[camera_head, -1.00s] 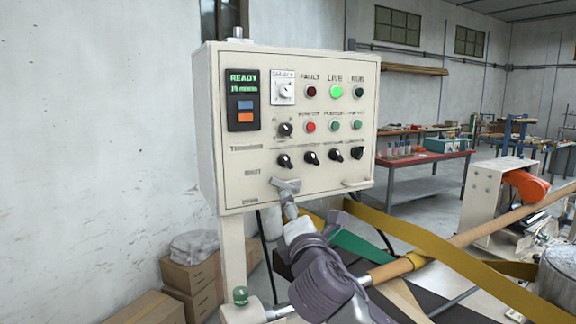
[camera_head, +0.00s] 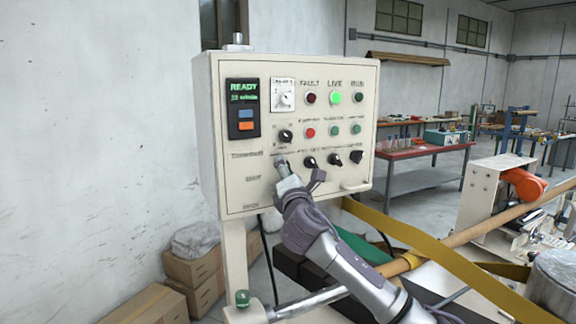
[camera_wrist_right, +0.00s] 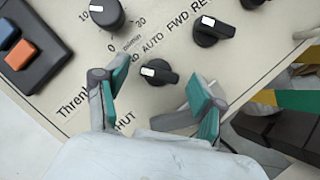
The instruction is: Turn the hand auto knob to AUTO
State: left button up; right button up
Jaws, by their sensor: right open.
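The hand auto knob (camera_wrist_right: 160,73) is a black selector with a white mark, under the lettering "AUTO" in the right wrist view. Its white mark is on its left side in that view. My right gripper (camera_wrist_right: 160,82) is open, one teal-padded finger on each side of the knob, with gaps showing; whether the pads touch it I cannot tell. In the head view my right gripper (camera_head: 283,165) is at the left end of the panel's lower knob row and hides this knob. My left gripper is not in view.
The cream control panel (camera_head: 236,180) carries several other knobs, lamps and a READY display (camera_head: 242,108). Below are a yellow strap (camera_head: 430,244) and a long tube (camera_head: 480,230). Cardboard boxes (camera_head: 195,285) stand left.

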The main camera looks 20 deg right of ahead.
jog(key=shift+w, duration=0.35)
jog(key=shift+c, duration=0.4)
jog(key=c, duration=1.1)
jog(key=shift+o, duration=0.2)
